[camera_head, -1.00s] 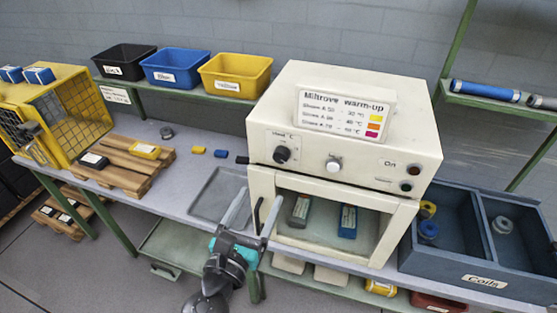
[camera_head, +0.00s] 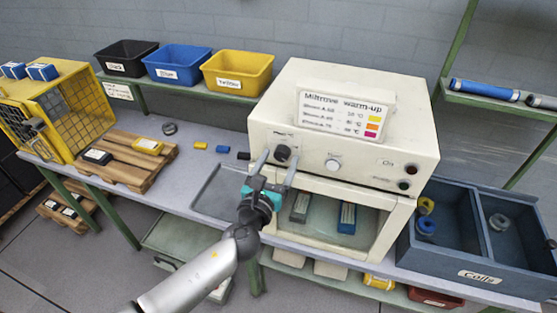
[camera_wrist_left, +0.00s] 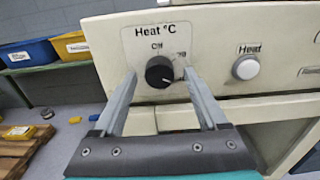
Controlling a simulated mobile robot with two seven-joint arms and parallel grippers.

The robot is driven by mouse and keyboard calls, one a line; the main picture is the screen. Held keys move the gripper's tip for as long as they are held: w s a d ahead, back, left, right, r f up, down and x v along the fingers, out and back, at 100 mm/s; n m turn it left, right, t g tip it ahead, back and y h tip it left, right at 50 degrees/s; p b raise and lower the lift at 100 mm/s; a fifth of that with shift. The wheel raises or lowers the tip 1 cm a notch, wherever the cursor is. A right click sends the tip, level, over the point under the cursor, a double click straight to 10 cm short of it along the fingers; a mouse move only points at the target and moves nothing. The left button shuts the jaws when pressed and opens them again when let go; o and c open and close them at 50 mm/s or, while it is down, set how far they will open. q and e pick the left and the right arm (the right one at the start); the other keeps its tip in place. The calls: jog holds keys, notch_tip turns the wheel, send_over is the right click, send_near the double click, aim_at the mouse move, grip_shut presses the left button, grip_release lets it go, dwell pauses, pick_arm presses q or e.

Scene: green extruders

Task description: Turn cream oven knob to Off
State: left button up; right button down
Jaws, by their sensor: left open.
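The cream oven (camera_head: 395,160) stands on the bench. Its black heat knob (camera_head: 282,153) is on the left of the front panel. In the left wrist view the knob (camera_wrist_left: 159,72) sits under the words "Heat °C", with "Off" printed above it. A small light mark shows on its right side; I cannot tell its exact pointing. My left gripper (camera_head: 275,160) is open, its fingers pointing up at the panel. In the wrist view the left gripper's fingertips (camera_wrist_left: 159,75) lie on either side of the knob, with gaps. Contact is not visible.
A white Heat button (camera_head: 333,165) is right of the knob. A grey tray (camera_head: 215,192) lies left of the oven, and a blue-grey coil box (camera_head: 465,270) stands at right.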

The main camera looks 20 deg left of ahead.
pick_arm(q)
jog(key=shift+c, duration=0.3)
grip_shut()
dwell(0.4)
